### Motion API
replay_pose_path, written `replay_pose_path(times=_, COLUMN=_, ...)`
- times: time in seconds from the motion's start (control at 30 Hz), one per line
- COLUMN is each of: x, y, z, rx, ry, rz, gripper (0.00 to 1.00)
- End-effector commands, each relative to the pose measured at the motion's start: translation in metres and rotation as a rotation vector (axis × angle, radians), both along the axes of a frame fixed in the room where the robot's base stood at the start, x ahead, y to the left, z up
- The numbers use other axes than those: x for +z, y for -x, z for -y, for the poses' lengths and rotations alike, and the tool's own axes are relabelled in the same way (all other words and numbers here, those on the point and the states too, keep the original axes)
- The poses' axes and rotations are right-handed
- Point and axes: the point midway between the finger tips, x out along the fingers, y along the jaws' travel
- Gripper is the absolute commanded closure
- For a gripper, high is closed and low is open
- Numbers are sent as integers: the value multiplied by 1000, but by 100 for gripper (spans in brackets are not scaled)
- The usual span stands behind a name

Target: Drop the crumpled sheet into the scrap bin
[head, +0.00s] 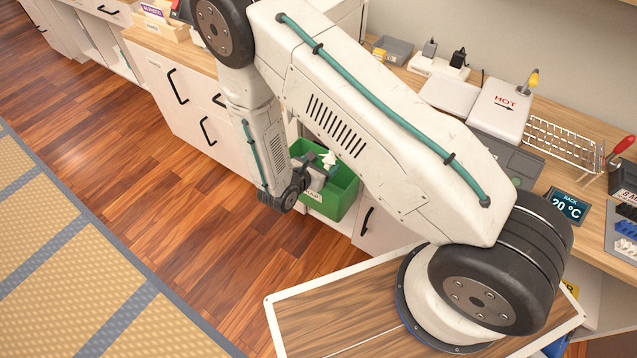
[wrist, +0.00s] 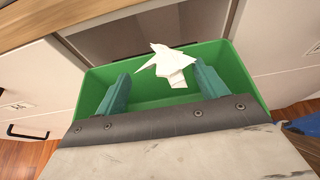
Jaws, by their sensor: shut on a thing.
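The crumpled sheet (wrist: 170,62) is a white, creased paper piece at the tips of my gripper (wrist: 163,82). My gripper's two teal fingers are shut on it, though they look wide apart in the wrist view. The sheet also shows as a small white shape in the head view (head: 329,158). The green scrap bin (head: 343,192) stands low by the cabinet fronts, with a pale label on its front. In the wrist view the bin (wrist: 236,72) lies open behind the fingers and the sheet. My arm hides part of the bin in the head view.
Cabinet fronts with black handles (head: 177,86) flank the bin. A wooden counter above (wrist: 50,18) carries a wire rack (head: 563,143), a box marked HOT (head: 498,112) and a display (head: 567,206). The wood floor (head: 120,165) to the left is clear.

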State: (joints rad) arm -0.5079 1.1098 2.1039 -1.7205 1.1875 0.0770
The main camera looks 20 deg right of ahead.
Motion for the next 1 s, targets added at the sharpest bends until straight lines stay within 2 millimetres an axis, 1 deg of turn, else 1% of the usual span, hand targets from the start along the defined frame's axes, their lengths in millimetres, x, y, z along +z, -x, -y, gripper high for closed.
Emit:
replay_pose_path(times=0.13, x=-7, y=0, z=0, rx=0, ry=1, rz=-1, gripper=49)
replay_pose_path(times=0.4, x=-7, y=0, z=0, rx=0, ry=0, rz=0, gripper=49)
replay_pose_path(times=0.43, x=-7, y=0, z=0, rx=0, ry=0, rz=0, gripper=20)
replay_pose_path(times=0.5, x=-7, y=0, z=0, rx=0, ry=0, rz=0, gripper=3)
replay_pose_path(times=0.8, x=-6, y=1, z=-1, rx=1, ry=0, rz=0, gripper=3)
replay_pose_path(times=0.87, x=-4, y=3, z=-5, rx=2, ry=0, rz=1, gripper=3)
replay_pose_path(times=1.0, x=4, y=14, z=-21, rx=5, ry=-1, rz=2, gripper=3)
